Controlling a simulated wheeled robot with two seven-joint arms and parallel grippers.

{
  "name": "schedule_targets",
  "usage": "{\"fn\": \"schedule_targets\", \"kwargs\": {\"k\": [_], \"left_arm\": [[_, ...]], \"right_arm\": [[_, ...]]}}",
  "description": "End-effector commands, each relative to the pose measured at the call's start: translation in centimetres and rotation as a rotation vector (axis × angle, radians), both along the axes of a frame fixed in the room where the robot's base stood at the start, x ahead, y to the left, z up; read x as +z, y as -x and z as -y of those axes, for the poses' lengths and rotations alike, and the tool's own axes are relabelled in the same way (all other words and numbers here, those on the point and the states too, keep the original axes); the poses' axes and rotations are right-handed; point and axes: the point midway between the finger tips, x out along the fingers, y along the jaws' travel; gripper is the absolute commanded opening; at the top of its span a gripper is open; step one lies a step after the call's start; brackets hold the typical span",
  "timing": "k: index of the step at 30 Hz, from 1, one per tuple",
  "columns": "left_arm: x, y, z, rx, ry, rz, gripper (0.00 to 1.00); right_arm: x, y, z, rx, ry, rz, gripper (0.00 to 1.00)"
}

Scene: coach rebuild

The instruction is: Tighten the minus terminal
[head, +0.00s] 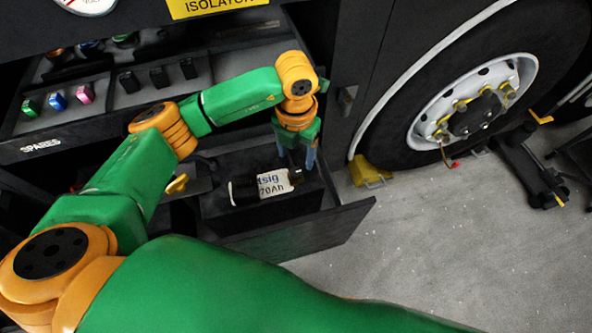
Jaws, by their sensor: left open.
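A black battery (222,206) with a white label reading "tsig" and "70Ah" (275,182) sits in an open dark tray (330,219) low in the bay. My left gripper (298,168) points down over the right part of the battery, close to the label's right end. Its fingers are apart, and I see nothing held between them. I cannot make out the minus terminal; the gripper covers part of the battery top there. My right gripper is not in view.
A spares drawer (60,143) with coloured small parts stands open above left. A yellow handle-like part (177,184) is left of the battery. A wheel (475,105), a yellow chock (368,172) and a dark jack (530,170) stand at right. Grey floor (430,240) is clear.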

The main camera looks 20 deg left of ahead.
Motion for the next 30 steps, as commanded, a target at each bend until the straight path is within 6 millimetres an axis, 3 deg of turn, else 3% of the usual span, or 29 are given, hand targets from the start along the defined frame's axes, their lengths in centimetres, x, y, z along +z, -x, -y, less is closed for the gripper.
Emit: {"fn": "schedule_targets", "kwargs": {"k": [9,18,26,30], "left_arm": [[-5.5,0.1,0.0,0.001,-0.001,-0.004,0.69],[-6.2,0.1,0.0,-0.001,-0.001,-0.001,0.69],[-6.2,0.1,0.0,-0.001,-0.001,-0.001,0.00],[-6.2,0.1,0.0,-0.002,-0.001,-0.001,0.00]], "right_arm": [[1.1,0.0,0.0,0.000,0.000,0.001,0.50],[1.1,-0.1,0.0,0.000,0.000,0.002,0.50],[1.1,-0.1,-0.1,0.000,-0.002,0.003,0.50],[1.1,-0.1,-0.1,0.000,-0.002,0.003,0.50]]}}
